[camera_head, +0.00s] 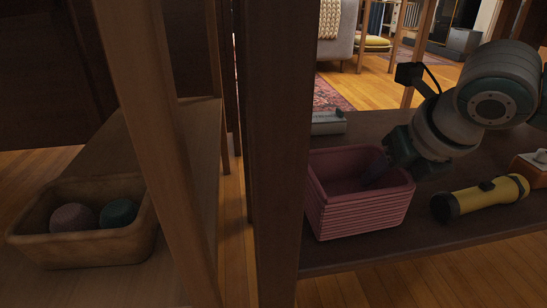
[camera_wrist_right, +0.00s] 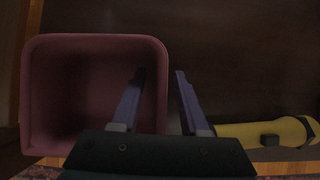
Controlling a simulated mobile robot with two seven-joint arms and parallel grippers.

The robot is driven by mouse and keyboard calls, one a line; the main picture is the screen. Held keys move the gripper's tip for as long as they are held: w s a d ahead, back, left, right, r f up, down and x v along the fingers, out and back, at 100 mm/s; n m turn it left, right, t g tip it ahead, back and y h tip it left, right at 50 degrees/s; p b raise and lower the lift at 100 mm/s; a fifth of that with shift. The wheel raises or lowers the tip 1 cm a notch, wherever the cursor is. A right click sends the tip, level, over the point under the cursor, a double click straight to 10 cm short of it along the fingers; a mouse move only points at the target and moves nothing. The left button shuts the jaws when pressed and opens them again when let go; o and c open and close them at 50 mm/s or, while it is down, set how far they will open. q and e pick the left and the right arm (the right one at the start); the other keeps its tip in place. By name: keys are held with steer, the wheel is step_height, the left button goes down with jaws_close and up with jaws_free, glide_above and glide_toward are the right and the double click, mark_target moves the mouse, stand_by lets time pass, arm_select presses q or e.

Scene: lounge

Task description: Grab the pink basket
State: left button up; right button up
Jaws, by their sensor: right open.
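The pink basket (camera_head: 360,212) stands upright on a dark wooden shelf (camera_head: 440,238), and it looks empty. My right gripper (camera_head: 376,172) comes in from the right over the basket's right side. In the right wrist view the basket (camera_wrist_right: 45,95) fills the left part. The right gripper (camera_wrist_right: 160,75) is open there, with one finger over the basket's inside and the other just outside its right wall. The wall lies between the fingers, and the gripper holds nothing. My left gripper is in neither view.
A yellow flashlight (camera_head: 490,196) lies right of the basket. An orange-and-white object (camera_head: 533,168) sits at the far right. A grey item (camera_head: 328,123) lies behind the basket. A wooden post (camera_head: 277,150) stands left of it. Another basket (camera_head: 88,248) with two balls is farther left.

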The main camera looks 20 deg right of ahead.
steer(key=shift+r, duration=0.1)
jaws_close()
stand_by(1.3)
